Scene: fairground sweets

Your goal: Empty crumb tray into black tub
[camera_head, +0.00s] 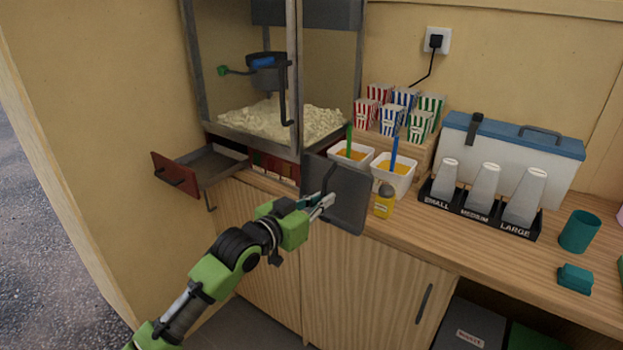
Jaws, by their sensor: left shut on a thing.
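A grey metal tray with a red front (175,174) juts out from under the popcorn machine at the left; it looks like the crumb tray, and I cannot make out crumbs in it. My left gripper (322,201) is shut on a dark grey rectangular piece (350,205) with a bar-like handle, held steeply tilted at the counter's front edge. I cannot tell whether this piece is a lid, a panel or a tray. A dark box with a red-printed white label (470,327), perhaps the black tub, is low in the open cupboard. My right gripper is out of view.
The popcorn machine (232,132) holds popcorn. Two white sauce tubs (399,182), a yellow bottle (384,204), a cup rack (480,215) and a teal cup (579,232) crowd the counter (480,262). A green box (530,340) is beside the dark box.

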